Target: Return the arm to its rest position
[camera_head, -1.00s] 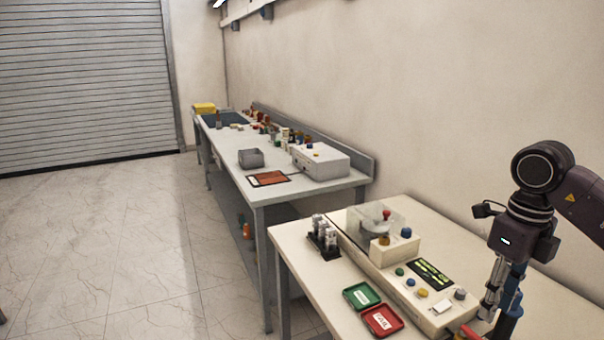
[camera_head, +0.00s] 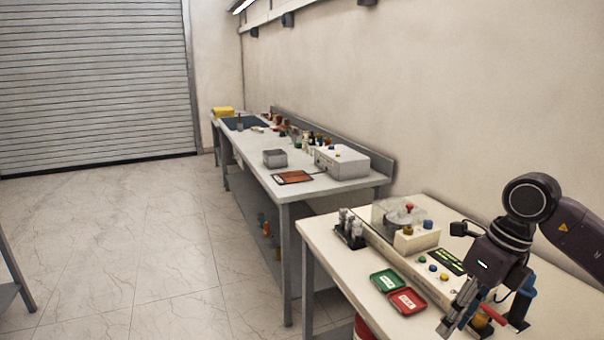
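My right arm comes in from the right edge, with its dark wrist bent downward. My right gripper (camera_head: 482,322) hangs over the front right part of the near table (camera_head: 345,262), beside the test machine (camera_head: 432,262). One metallic finger shows clearly at its lower left, with red, orange and blue parts close by. I cannot tell whether the fingers are apart or hold anything. My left gripper is out of view.
A green tray (camera_head: 387,281) and a red tray (camera_head: 407,301) lie at the near table's front. A rack of metallic cylinders (camera_head: 351,230) stands behind them. A farther workbench (camera_head: 262,196) holds a grey bin (camera_head: 275,158) and a white box (camera_head: 342,161).

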